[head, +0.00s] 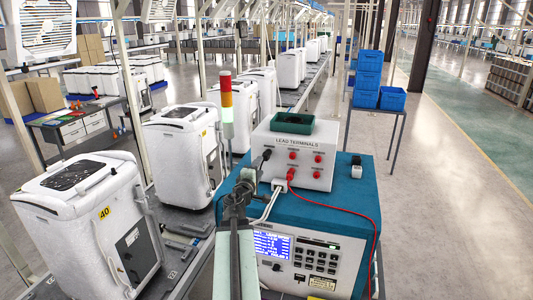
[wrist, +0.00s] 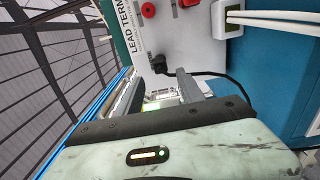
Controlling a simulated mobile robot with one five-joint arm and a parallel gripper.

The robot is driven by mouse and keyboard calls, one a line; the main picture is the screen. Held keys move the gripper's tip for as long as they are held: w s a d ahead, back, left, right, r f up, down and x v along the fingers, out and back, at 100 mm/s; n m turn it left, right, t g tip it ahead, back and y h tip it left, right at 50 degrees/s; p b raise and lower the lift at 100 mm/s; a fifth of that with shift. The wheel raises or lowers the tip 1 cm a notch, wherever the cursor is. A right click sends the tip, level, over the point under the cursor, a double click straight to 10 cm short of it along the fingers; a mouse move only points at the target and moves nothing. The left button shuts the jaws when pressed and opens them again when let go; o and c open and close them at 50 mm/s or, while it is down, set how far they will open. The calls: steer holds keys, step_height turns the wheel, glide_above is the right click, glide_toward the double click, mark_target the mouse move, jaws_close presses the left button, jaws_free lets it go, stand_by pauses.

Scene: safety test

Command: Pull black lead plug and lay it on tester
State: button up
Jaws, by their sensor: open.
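The white LEAD TERMINALS box (head: 270,142) stands on the teal-topped tester (head: 345,205). The black lead plug (wrist: 160,64) sits against the box's front panel in the wrist view, its black lead running right. In the head view the plug (head: 266,155) shows at the panel's left side. My gripper (wrist: 162,88) is open, its two grey fingers pointing toward the panel, with the plug just beyond the gap between them. Nothing is held. In the head view my gripper (head: 246,178) is just in front of the box's left side, partly hidden by my arm.
A red plug (head: 291,174) with a red lead is at the panel, right of the black plug. White cables (head: 270,203) pass beside my arm. A green tray (head: 292,124) tops the box. A small black-and-white item (head: 356,170) stands on the tester's right, with bare teal surface around it.

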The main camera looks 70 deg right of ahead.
mark_target(265, 160)
steer(key=d, duration=0.9)
steer(key=shift+w, duration=0.3)
stand_by(0.8)
jaws_close()
stand_by(1.2)
steer(key=shift+a, duration=0.2)
steer(key=a, duration=0.5)
steer(key=shift+s+a, duration=0.15)
steer(key=shift+a, duration=0.2)
stand_by(0.8)
